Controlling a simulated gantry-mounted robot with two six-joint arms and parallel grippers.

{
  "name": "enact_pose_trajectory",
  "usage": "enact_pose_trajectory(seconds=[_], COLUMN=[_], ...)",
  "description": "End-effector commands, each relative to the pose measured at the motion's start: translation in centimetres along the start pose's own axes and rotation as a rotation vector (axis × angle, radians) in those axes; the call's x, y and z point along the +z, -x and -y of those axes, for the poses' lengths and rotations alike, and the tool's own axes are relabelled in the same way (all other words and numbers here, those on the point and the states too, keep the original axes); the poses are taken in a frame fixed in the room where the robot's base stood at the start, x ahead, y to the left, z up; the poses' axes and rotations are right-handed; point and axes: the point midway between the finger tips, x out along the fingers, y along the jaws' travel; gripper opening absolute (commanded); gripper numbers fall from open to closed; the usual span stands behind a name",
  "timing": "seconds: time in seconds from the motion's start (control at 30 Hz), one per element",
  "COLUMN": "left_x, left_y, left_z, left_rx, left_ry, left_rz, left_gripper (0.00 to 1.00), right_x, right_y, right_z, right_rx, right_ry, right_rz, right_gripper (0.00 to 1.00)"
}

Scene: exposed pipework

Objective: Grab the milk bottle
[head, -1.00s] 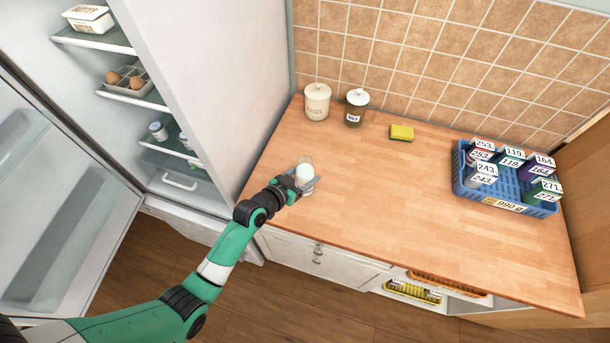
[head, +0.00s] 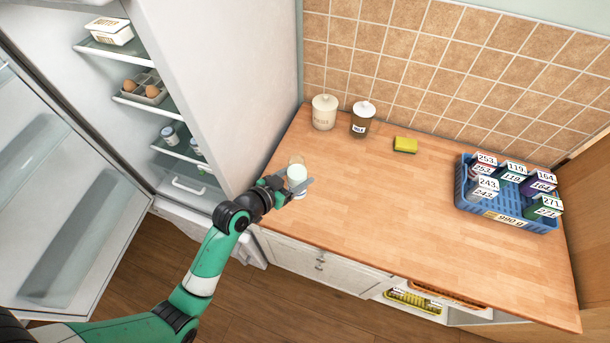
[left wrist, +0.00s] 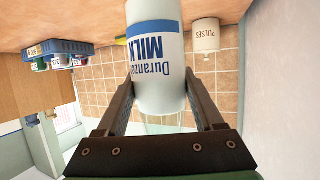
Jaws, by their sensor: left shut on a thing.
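The milk bottle (head: 297,175) is a clear glass bottle with white milk inside, over the left part of the wooden countertop. In the left wrist view the milk bottle (left wrist: 156,55) shows a white label with blue MILK lettering, appearing upside down. My left gripper (head: 293,187) is at the bottle, and in the left wrist view its two fingers (left wrist: 162,98) are on either side of it, shut on it. I cannot tell whether the bottle's base touches the counter. My right gripper is in neither view.
An open fridge with shelves (head: 190,150) stands at left. A pulses canister (head: 324,114), a brown jar (head: 361,121) and a yellow sponge (head: 405,145) stand along the tiled wall. A blue crate (head: 485,208) of numbered boxes is at right. The counter's middle is clear.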

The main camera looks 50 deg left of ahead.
Motion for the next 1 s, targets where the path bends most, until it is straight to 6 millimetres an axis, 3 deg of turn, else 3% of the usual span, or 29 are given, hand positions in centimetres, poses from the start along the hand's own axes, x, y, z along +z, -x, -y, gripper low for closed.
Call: enact_pose_trajectory(seconds=[0.07, 0.5, 1.0], left_x=[-0.9, -1.0, -1.1], left_y=[1.1, 6.7, 9.9], left_z=[0.3, 1.9, 2.8], left_rx=[-0.002, -0.002, -0.001], left_ry=[0.0, 0.002, 0.0], left_rz=[-0.005, -0.003, -0.003], left_gripper=[0.0, 0.0, 0.0], right_x=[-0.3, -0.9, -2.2], right_y=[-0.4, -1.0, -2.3], right_z=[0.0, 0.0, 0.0], right_rx=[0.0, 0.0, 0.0], right_ry=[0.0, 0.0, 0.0], right_rz=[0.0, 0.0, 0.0], right_gripper=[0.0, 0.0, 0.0])
